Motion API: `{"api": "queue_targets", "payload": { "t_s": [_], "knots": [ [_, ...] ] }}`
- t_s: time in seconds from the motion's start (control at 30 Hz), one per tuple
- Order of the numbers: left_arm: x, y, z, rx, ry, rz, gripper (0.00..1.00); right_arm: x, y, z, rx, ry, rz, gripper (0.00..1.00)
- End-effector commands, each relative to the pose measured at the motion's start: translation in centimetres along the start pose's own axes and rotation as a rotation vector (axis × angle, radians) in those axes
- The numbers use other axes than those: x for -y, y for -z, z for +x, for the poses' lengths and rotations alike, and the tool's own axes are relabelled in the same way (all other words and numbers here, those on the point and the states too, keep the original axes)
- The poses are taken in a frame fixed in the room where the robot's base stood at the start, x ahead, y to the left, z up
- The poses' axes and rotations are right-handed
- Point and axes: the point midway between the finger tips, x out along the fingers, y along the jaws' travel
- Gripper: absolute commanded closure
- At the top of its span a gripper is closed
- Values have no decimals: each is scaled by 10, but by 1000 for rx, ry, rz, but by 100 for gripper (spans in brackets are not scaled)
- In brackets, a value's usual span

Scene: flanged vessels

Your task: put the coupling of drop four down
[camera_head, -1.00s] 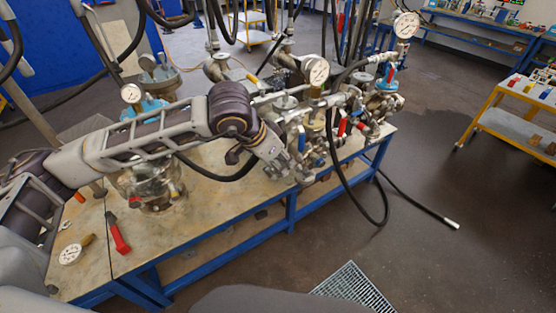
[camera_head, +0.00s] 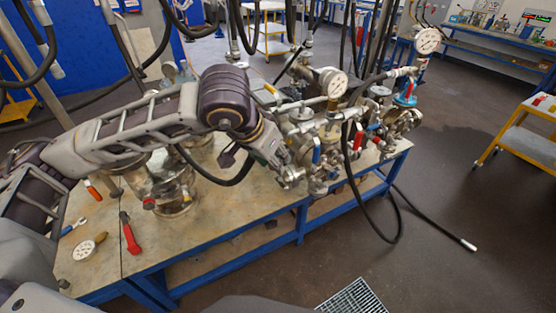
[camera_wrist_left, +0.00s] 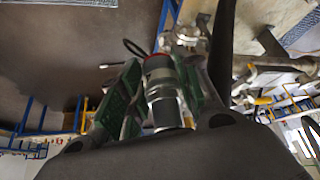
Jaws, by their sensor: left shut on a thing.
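My left gripper (camera_head: 281,165) is among the valves and fittings at the middle of the bench. In the left wrist view, the left gripper's green-padded fingers (camera_wrist_left: 150,100) are shut on a metal coupling (camera_wrist_left: 162,92) with a red band at its far end. The coupling lies between the fingers and points away from the wrist. In the head view the arm and fingers hide the held coupling, and whether it touches a fitting cannot be told. My right gripper is not in view.
Flanged vessels, pressure gauges (camera_head: 333,83) and coloured valve handles crowd the blue-framed bench (camera_head: 225,225). A red-handled tool (camera_head: 130,235) and a loose gauge (camera_head: 84,250) lie at its left end. Black hoses hang overhead; one hose (camera_head: 432,218) lies on the floor. The bench's front left is mostly clear.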

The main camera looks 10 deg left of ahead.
Motion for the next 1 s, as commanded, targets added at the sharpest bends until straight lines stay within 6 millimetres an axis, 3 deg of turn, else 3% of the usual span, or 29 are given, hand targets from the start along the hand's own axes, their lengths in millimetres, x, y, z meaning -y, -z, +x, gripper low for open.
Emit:
{"api": "queue_targets", "payload": {
  "t_s": [0.53, 1.0],
  "knots": [
    [-2, 4, 1, -2, 5, -11, 100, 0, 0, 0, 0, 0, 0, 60],
    [-17, 29, 15, -2, 47, -83, 100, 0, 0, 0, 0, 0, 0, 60]
  ]
}}
